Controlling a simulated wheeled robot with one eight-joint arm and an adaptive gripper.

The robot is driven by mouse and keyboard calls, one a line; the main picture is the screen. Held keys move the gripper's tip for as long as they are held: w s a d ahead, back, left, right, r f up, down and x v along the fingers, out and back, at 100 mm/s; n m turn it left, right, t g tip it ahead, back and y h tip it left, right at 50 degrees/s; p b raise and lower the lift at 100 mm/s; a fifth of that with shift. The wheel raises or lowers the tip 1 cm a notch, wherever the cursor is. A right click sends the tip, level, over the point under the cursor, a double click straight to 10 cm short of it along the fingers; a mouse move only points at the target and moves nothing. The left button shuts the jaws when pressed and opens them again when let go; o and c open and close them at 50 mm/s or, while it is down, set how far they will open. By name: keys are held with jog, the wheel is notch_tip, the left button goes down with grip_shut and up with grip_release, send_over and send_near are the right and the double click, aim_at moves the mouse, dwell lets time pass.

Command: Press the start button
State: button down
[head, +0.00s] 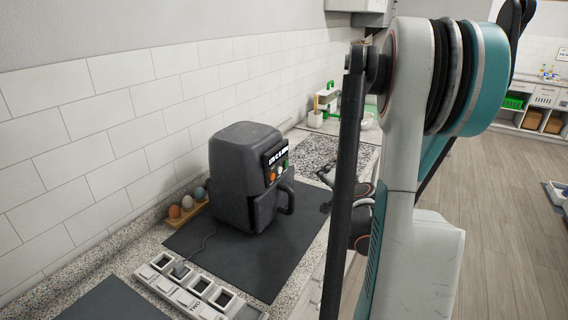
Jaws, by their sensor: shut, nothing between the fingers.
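A dark grey air fryer (236,172) stands upright on a dark mat (210,250) on the counter. Its front faces right. A tilted black control panel (275,158) at the upper front carries a white display strip and a row of small coloured buttons. An orange button (272,176) is at the left, with white and green ones beside it. The labels are too small to read, so I cannot tell which is start. The drawer handle (287,198) juts out below. My gripper (326,180) is shut and empty, right of the fryer and apart from it, partly hidden by my arm.
A power strip (180,294) with a plug and cord lies in front of the fryer. Eggs in a wooden holder (197,210) sit by the tiled wall. A speckled board (322,151) and a green-and-white item (326,97) are farther back. Open floor (500,220) is at right.

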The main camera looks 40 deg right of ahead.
aim_at(287, 164)
jog(key=shift+w, duration=0.15)
jog(key=w+a, duration=0.2)
jog(key=w, duration=0.6)
jog(key=shift+a, duration=0.25)
jog(key=shift+w, duration=0.25)
dwell(1.3)
jog(key=shift+w+a, duration=0.15)
jog(key=shift+w, duration=0.1)
jog(key=shift+w+a, duration=0.1)
jog(key=shift+w, duration=0.35)
dwell(0.7)
jog(key=shift+s, duration=0.2)
jog(key=shift+s+d, duration=0.2)
jog(key=shift+s, duration=0.45)
